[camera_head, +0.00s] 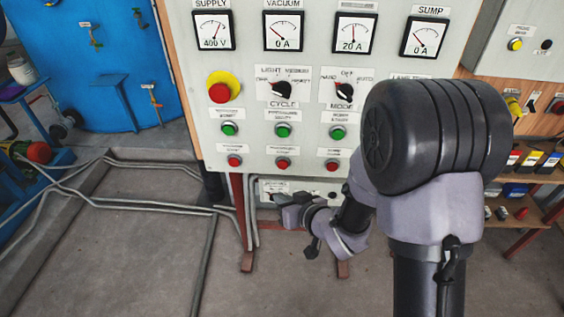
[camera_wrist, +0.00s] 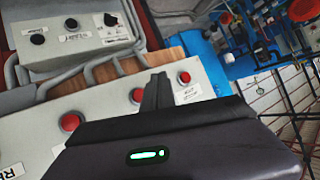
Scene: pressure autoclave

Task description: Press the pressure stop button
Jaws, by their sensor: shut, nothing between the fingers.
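The grey control panel (camera_head: 207,140) has a bottom row of red buttons under small labels, too blurred to tell which reads pressure stop. The left red button (camera_head: 235,161), middle red button (camera_head: 282,165) and right red button (camera_head: 332,166) show fully. In the wrist view the left one (camera_wrist: 184,77), middle one (camera_wrist: 136,95) and right one (camera_wrist: 69,122) appear in reversed order. My gripper (camera_head: 280,199) is shut and empty, below the middle button in the picture. Its fingertips (camera_wrist: 157,82) appear between the left and middle buttons; contact is not visible.
Green buttons (camera_head: 283,130) sit above the red ones, with a yellow-collared red emergency button (camera_head: 219,92) at upper left. A small grey box (camera_head: 266,186) is below the panel. Pipes (camera_head: 150,200) run along the floor at left. My arm covers the panel's right part.

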